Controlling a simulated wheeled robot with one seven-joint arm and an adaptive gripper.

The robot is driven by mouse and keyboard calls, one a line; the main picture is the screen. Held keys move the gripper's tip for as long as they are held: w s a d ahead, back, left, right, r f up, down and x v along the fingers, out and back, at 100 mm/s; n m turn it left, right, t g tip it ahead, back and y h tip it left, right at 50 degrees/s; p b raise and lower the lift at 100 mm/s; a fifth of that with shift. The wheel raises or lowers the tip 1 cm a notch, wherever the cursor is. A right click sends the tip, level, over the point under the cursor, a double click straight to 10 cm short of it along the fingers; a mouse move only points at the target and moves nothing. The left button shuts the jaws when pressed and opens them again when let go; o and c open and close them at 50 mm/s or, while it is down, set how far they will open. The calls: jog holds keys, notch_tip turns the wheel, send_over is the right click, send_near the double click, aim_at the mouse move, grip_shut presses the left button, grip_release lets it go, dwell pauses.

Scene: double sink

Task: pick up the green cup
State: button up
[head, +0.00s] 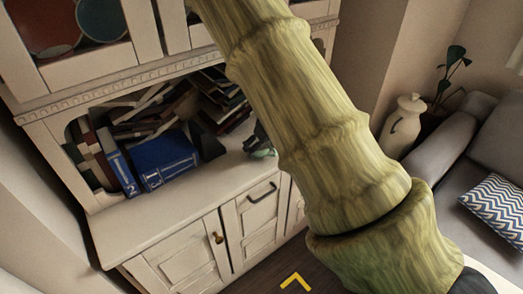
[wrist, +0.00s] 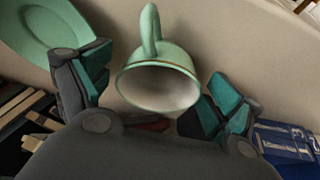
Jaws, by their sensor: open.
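The green cup (wrist: 150,58) is in the wrist view, pale green with a dark line near its rim. Its loop handle points to the top of the picture and its open mouth faces the camera. My gripper (wrist: 157,75) is open, with one dark finger with teal pads on each side of the cup. Gaps show between the cup and both fingers. In the head view my gripper (head: 258,143) is at the cabinet counter, mostly hidden by my arm. A small green patch shows beside it; I cannot tell whether it is the cup.
A green plate (wrist: 42,28) is close by the left finger. Blue binders (head: 165,160) and piled books (head: 150,110) fill the cabinet niche left of my gripper. The front left of the counter (head: 150,215) is clear. A sofa (head: 440,150) is at right.

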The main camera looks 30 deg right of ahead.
jog(key=c, duration=1)
jog(key=shift+r, duration=0.15)
